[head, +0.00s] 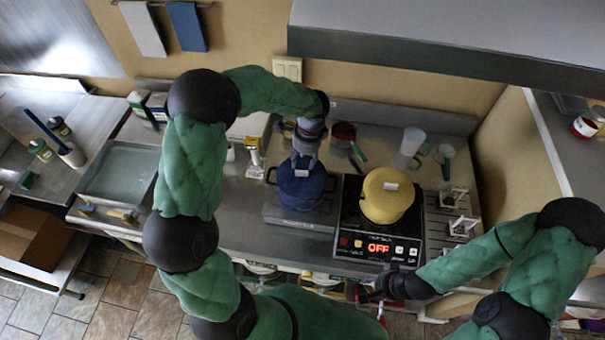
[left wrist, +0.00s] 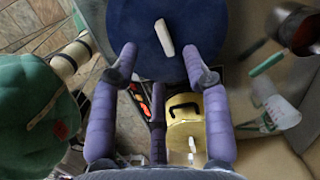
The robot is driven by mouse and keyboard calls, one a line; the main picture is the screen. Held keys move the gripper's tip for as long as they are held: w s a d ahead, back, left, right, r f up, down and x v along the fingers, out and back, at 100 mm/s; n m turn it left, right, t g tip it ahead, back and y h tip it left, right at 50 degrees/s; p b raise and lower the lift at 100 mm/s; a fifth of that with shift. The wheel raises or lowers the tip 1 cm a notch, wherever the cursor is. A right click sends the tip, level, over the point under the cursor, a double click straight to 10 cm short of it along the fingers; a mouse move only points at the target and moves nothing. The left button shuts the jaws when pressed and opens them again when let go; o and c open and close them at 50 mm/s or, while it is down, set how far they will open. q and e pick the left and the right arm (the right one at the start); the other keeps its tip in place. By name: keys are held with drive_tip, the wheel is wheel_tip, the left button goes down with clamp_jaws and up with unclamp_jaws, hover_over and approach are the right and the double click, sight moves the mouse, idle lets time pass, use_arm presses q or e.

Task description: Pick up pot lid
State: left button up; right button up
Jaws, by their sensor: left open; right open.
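The blue pot (head: 302,192) stands on a grey flat base in the middle of the counter. Its blue lid (left wrist: 150,50), with a white bar handle (left wrist: 164,37), fills the top of the left wrist view. The yellow pot (head: 384,203), lidded with a pale handle, stands on the black hob; it also shows in the left wrist view (left wrist: 186,122). My left gripper (head: 303,158) is open just above the blue pot, and its purple fingers (left wrist: 160,65) point toward the lid with nothing between them. My right gripper (head: 368,293) is open and empty near the counter's front edge.
The hob's display (head: 379,248) reads OFF. A red-topped container (head: 343,131) and a clear measuring jug (head: 411,142) stand behind the pots. A sink (head: 121,174) is to the left. The range hood (head: 450,42) hangs above the back right.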

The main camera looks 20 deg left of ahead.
sight(302, 172)
use_arm(q)
drive_tip(key=shift+s+a+f, duration=0.1)
drive_tip(key=shift+f, duration=0.85)
wheel_tip(302, 172, down, 4)
drive_tip(key=shift+f+p, duration=0.1)
drive_tip(key=shift+p, duration=0.6)
drive_tip(key=shift+f, duration=0.35)
clamp_jaws()
